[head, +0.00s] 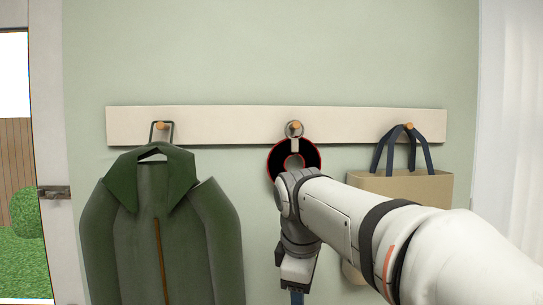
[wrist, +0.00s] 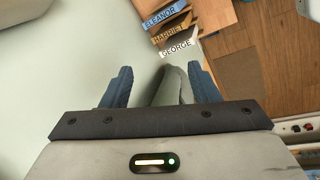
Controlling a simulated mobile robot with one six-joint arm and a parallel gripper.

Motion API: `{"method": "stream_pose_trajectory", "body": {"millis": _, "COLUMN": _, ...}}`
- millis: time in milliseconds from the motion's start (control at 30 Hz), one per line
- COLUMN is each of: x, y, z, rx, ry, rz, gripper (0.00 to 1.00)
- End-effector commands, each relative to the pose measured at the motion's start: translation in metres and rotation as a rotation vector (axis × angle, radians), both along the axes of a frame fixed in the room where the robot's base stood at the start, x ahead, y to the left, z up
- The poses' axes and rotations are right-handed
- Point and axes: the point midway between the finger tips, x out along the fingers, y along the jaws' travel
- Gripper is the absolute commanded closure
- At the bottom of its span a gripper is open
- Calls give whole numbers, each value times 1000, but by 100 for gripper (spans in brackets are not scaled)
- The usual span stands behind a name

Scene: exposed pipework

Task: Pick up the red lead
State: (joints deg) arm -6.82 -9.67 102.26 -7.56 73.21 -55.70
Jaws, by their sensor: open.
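The red lead (head: 312,147) hangs from the middle wooden peg of the wall rail, by a ring and a pale strap. It looks like a round red and black body with a hole in the middle. Part of its lower side is hidden behind my arm. My gripper (wrist: 160,78) is open in the wrist view, its two blue fingers spread apart. In the head view my gripper hangs below the lead, with only a bit of blue finger showing at the bottom edge. The lead does not show in the wrist view. A pale grey-green shape (wrist: 173,86) shows between the fingers; I cannot tell what it is.
A green jacket (head: 130,235) hangs on the left peg and a tan bag (head: 407,185) with dark blue handles on the right peg of the white rail (head: 220,128). The wrist view shows name labels (wrist: 180,48), wooden floor (wrist: 285,60) and a socket strip (wrist: 297,127).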

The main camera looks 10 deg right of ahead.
Motion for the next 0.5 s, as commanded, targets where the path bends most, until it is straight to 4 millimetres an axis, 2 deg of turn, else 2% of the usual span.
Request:
{"method": "stream_pose_trajectory", "body": {"millis": 33, "x": 19, "y": 4, "z": 42, "rx": -43, "ry": 4, "rz": 120, "gripper": 45}}
{"method": "stream_pose_trajectory", "body": {"millis": 200, "x": 64, "y": 15, "z": 139, "rx": -212, "ry": 45, "rz": 553, "gripper": 45}}
{"method": "stream_pose_trajectory", "body": {"millis": 300, "x": 84, "y": 21, "z": 187, "rx": -304, "ry": 75, "rz": 787, "gripper": 45}}
{"method": "stream_pose_trajectory", "body": {"millis": 500, "x": 103, "y": 31, "z": 245, "rx": -423, "ry": 127, "rz": 1102, "gripper": 45}}
